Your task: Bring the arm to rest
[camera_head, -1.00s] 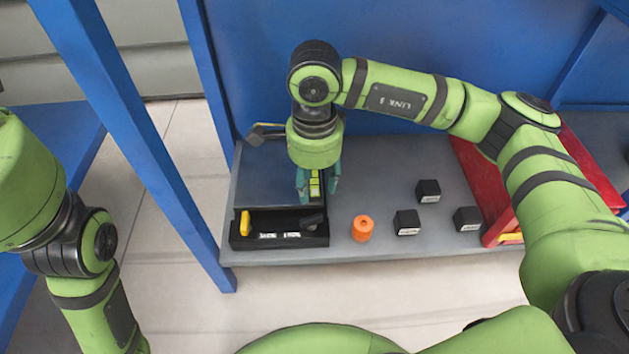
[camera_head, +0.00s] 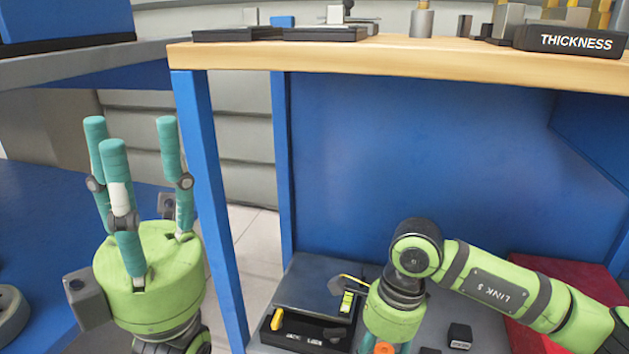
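My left gripper (camera_head: 130,130) stands upright at the left, its three teal fingers pointing up and spread apart, with nothing between them. My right gripper (camera_head: 388,345) points down at the bottom edge, by the open drawer. Its green body shows, but its teal fingers are mostly cut off. An orange part (camera_head: 384,348) shows between or behind those fingers; I cannot tell whether they touch it.
A wooden worktop (camera_head: 400,54) with fixtures and a THICKNESS label (camera_head: 575,41) spans the top. A blue post (camera_head: 205,190) stands beside my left gripper. Below are a drawer unit (camera_head: 318,283), a yellow-green piece (camera_head: 346,303), a black block (camera_head: 460,335) and a red surface (camera_head: 560,275).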

